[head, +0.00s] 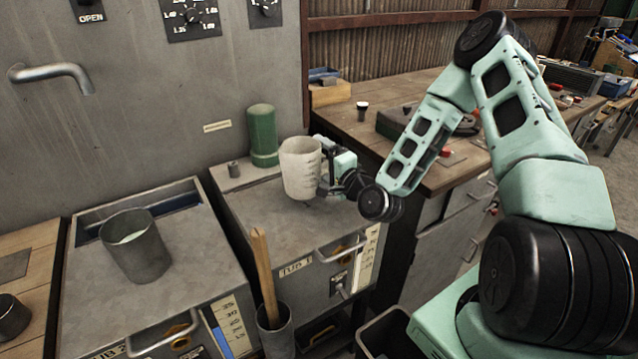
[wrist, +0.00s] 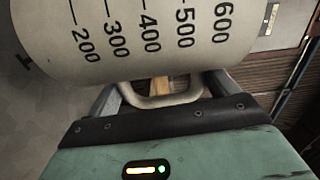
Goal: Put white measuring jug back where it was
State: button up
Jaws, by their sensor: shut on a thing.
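The white measuring jug (head: 300,168) is upright over the top of the right grey metal cabinet (head: 260,205), in front of a green cylinder. My gripper (head: 327,172) is at the jug's right side, shut on its handle. In the wrist view the jug (wrist: 150,35) fills the top, with its printed scale from 200 to 600 showing. Its handle (wrist: 160,98) lies between the two fingers (wrist: 160,95). I cannot tell whether the jug's base touches the cabinet top.
A grey metal beaker (head: 135,246) stands on the left cabinet. A wooden stick (head: 264,275) rises from a pot (head: 275,335) in front. A wooden workbench (head: 420,85) is at right.

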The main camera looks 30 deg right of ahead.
jog(key=shift+f, duration=2.65)
jog(key=shift+f, duration=0.2)
jog(key=o, duration=1.3)
jog(key=shift+c, duration=0.2)
jog(key=shift+r+p, duration=0.25)
jog(key=shift+p, duration=0.05)
jog(key=s+b, duration=0.2)
jog(key=s, duration=0.8)
jog(key=shift+s+d+r, duration=0.1)
jog(key=shift+s+d, duration=0.05)
jog(key=shift+s, duration=0.1)
jog(key=shift+s+p, duration=0.3)
jog(key=shift+s, duration=0.45)
jog(key=shift+s+f, duration=0.1)
jog(key=shift+f, duration=0.1)
